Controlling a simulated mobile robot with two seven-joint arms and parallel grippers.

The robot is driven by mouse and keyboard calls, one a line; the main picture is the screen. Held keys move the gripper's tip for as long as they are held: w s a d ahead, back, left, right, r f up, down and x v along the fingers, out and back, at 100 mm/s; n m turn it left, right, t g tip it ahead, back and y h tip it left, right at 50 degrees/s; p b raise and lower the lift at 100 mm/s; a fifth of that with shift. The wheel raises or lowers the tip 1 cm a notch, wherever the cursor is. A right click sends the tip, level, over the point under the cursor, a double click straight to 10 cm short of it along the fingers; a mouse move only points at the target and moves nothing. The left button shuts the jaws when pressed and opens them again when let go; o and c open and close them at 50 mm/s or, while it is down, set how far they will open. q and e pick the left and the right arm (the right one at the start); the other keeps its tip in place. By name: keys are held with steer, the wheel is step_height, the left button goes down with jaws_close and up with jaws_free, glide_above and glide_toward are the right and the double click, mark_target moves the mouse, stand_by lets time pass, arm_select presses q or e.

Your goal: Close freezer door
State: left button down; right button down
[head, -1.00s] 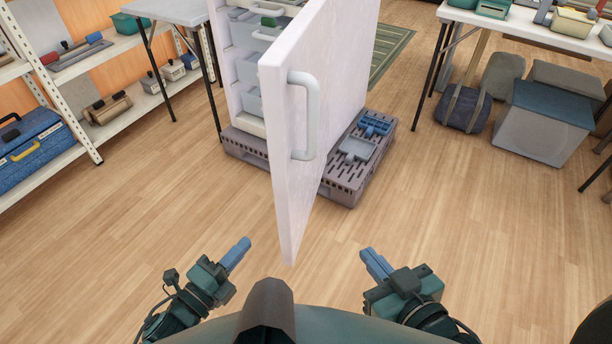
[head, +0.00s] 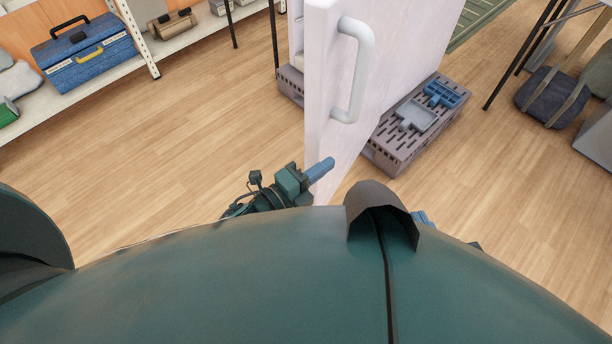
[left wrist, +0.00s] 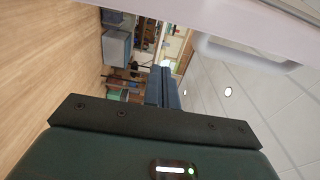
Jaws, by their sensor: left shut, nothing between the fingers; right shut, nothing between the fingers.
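The freezer door (head: 335,120) is pale, stands open and juts toward me, with a light grey vertical handle (head: 362,75) on its face. In the left wrist view, the door (left wrist: 190,15) and its handle (left wrist: 245,55) cross the top. My left gripper (head: 322,168) is shut and empty by the door's near lower edge, overlapping it in the head view; I cannot tell whether they touch. Its closed fingers (left wrist: 162,88) show in the left wrist view. My right gripper (head: 422,217) is shut, right of the door, mostly hidden behind my body. The freezer's inside is mostly out of view.
A blue toolbox (head: 85,52) sits on a low shelf at left. A dark bag (head: 552,97) is at right. Wooden floor (head: 180,140) is clear at left.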

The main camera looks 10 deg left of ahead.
mark_target(317, 152)
arm_select(q)
steer(key=shift+w+a, duration=0.25)
steer(key=shift+w, duration=0.4)
steer(key=shift+w+a, duration=0.3)
steer(key=shift+w, duration=0.35)
steer(key=shift+w+a, duration=0.25)
steer(key=shift+w, duration=0.4)
